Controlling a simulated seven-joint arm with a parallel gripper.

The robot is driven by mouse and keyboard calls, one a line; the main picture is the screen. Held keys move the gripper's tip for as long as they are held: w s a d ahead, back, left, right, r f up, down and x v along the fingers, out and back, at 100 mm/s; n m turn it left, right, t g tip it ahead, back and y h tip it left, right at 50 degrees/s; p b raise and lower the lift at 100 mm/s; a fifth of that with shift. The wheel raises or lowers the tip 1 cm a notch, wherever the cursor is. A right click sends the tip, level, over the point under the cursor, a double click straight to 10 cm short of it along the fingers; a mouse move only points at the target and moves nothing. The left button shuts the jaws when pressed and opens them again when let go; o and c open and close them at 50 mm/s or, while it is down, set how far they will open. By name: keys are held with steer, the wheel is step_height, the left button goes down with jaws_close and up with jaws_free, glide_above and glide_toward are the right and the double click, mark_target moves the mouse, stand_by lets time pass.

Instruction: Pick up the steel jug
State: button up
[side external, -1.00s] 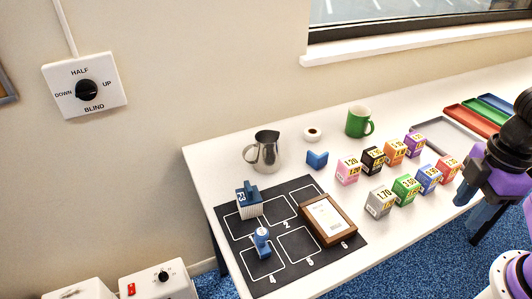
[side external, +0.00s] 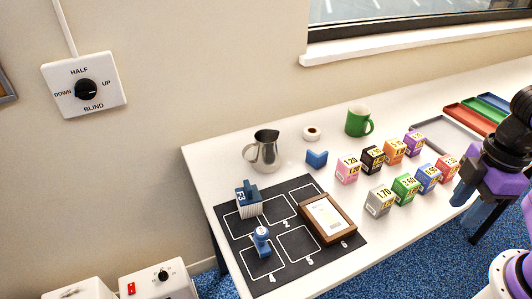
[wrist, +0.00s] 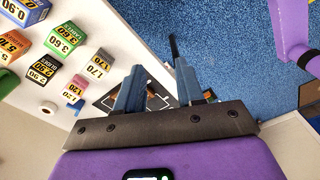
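The steel jug (side external: 265,151) stands upright near the back left of the white table, its handle on the left and its mouth facing up. My gripper (side external: 462,194) is at the right of the side view, past the table's front edge and far from the jug. In the wrist view my gripper (wrist: 158,85) shows two blue-grey fingers spread apart with nothing between them. The jug is not clearly seen in the wrist view.
A green mug (side external: 357,121), a tape roll (side external: 311,133) and a blue angled block (side external: 317,159) stand near the jug. Several price-marked cartons (side external: 380,201) lie between it and my gripper. A black mat (side external: 287,270) holds a wooden frame (side external: 327,218) and stamps (side external: 261,241).

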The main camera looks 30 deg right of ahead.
steer(key=w+a+f+m+t+y, duration=0.1)
steer(key=w+a+f+y, duration=0.1)
steer(key=w+a, duration=0.3)
steer(key=w+a+f+m+y, duration=0.1)
steer(key=w+a, duration=0.1)
steer(key=a, duration=0.5)
steer(key=m+t+h, duration=0.1)
steer(key=m+t, duration=0.7)
steer(key=t, duration=0.4)
glide_toward(244, 154)
steer(key=x, duration=0.7)
steer(key=f+x, duration=0.1)
steer(key=x, duration=0.2)
steer(key=shift+w+d, duration=0.1)
jaws_close()
